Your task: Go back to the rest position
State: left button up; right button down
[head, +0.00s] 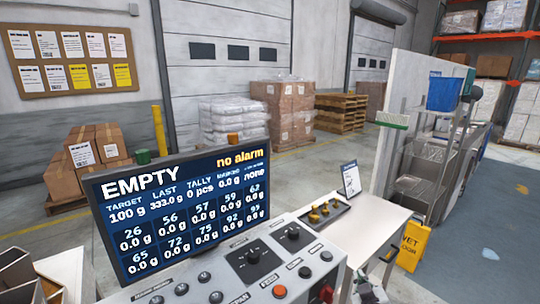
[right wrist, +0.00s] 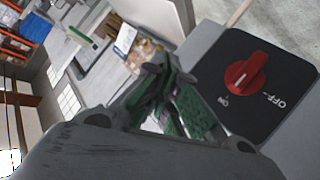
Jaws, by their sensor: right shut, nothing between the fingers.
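My right gripper (head: 368,288) is at the bottom of the head view, just right of the control panel (head: 225,272). In the right wrist view the same gripper (right wrist: 165,88) has its green-padded fingers shut, with nothing held. A red rotary switch (right wrist: 245,75) on a black ON/OFF plate is beside the fingers, apart from them in the picture. The red switch also shows at the panel's right end in the head view (head: 327,292). My left gripper is not in view.
A screen (head: 180,215) reads EMPTY and no alarm. A white table (head: 375,228) right of the panel bears a dark tray (head: 338,222) with brass-coloured pieces. A yellow wet-floor sign (head: 412,246) and a cart (head: 440,155) stand farther right. Open floor (head: 500,220) lies beyond.

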jog(key=s+a+f+m+g+y, duration=0.1)
jog(key=s+a+f+g, duration=0.1)
jog(key=s+f+g, duration=0.6)
jog(key=s+a+f+g+y, duration=0.15)
jog(key=s+f, duration=0.45)
jog(key=s, duration=0.6)
notch_tip(320, 180, down, 33)
jog(key=s+d+g, duration=0.1)
jog(key=s+g, duration=0.1)
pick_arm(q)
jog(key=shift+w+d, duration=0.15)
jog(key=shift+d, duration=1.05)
pick_arm(e)
jog(key=s+d+f, duration=0.2)
jog(key=s+f, duration=0.8)
jog(key=s, duration=0.1)
jog(key=s+d+f, duration=0.3)
jog(key=s+f, duration=0.7)
jog(key=shift+s+d+g, duration=0.35)
